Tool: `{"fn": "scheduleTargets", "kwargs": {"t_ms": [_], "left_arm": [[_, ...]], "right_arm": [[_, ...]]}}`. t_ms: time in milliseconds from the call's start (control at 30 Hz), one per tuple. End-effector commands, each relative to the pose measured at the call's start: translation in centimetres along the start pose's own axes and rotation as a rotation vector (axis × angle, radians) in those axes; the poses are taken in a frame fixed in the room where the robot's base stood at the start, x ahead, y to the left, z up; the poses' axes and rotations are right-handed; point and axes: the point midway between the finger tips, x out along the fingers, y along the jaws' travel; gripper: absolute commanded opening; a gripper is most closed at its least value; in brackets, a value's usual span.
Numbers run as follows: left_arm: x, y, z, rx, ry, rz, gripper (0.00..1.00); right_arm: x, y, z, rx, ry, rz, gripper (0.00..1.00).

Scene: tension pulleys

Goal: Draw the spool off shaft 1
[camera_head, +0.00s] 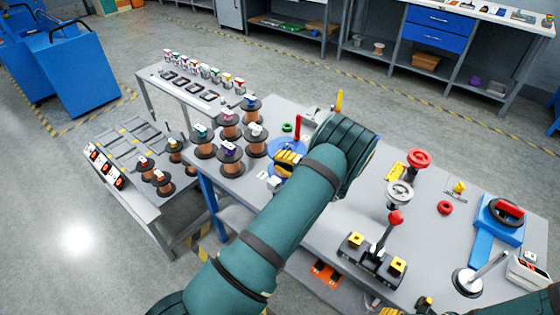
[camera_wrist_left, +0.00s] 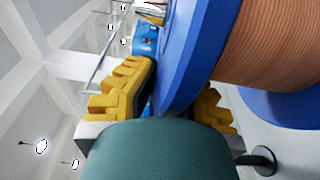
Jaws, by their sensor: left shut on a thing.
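My left gripper (camera_head: 286,163) is at the near left part of the main bench, its yellow fingers at a blue disc (camera_head: 281,146). In the left wrist view its ribbed yellow fingers (camera_wrist_left: 172,100) are shut on the blue flange of a spool (camera_wrist_left: 198,55). Copper-coloured winding (camera_wrist_left: 275,45) shows beside the flange, and another blue part (camera_wrist_left: 285,108) lies beyond it. My own teal wrist covers the lower middle there. I cannot make out shaft 1 or whether the spool is still around it.
Several copper spools (camera_head: 229,152) stand left of the gripper. An upright red rod (camera_head: 297,127) and a yellow rod (camera_head: 339,100) rise close by. A red-knobbed lever (camera_head: 396,217), red handwheel (camera_head: 419,158) and blue fixture (camera_head: 497,222) stand to the right.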

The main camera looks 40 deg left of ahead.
Motion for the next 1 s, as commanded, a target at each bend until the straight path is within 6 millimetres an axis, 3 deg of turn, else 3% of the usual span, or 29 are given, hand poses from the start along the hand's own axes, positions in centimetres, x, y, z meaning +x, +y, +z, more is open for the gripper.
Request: {"fn": "scheduleTargets", "kwargs": {"t_ms": [700,1000], "left_arm": [[0.1,3.0,0.1,-0.004,0.000,0.004,0.00],[0.1,3.2,0.2,-0.004,0.000,0.004,0.00]], "right_arm": [[-0.8,-0.3,-0.1,0.000,0.000,0.000,0.47],[-0.8,-0.3,-0.1,0.000,0.000,0.000,0.47]]}}
